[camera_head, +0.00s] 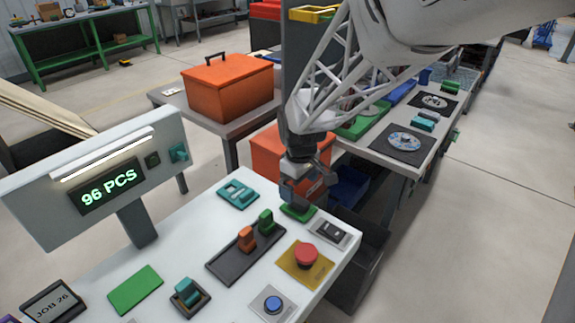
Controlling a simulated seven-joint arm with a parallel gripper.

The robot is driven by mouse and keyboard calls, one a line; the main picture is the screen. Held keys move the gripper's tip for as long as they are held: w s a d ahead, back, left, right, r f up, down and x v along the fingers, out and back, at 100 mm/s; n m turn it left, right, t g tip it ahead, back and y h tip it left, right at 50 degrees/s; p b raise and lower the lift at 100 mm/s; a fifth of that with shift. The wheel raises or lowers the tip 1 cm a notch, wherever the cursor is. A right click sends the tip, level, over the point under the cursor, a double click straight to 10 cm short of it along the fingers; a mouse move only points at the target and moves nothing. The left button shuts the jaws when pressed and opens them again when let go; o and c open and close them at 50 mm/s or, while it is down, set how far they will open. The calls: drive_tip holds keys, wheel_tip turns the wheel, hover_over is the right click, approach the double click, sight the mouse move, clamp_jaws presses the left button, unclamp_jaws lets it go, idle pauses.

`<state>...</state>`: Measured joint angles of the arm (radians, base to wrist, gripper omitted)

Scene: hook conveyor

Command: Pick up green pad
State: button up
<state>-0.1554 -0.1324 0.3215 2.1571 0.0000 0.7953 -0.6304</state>
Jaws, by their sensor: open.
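A flat green rectangular pad (135,289) lies on the white panel table at the front left, beside a teal switch. A second green piece (298,213) shows at the panel's far edge, directly under my gripper, which partly hides it. My gripper (300,203) points down at that piece with its jaws open. I cannot tell whether the fingers touch it or straddle it. My gripper is well to the right of and beyond the front-left pad.
Around my gripper on the panel (190,240) are a teal switch plate (237,194), a dark plate with orange and green levers (246,250), a rocker switch (331,231) and a red button (305,254). A display (95,185) reading "96 PCS" stands left. An orange box (229,88) sits behind.

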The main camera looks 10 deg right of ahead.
sight(299, 200)
drive_tip(key=shift+f, duration=1.15)
drive_tip(key=shift+f, duration=2.6)
drive_tip(key=c, duration=1.1)
drive_tip(key=shift+r, duration=0.1)
drive_tip(key=shift+r, duration=4.95)
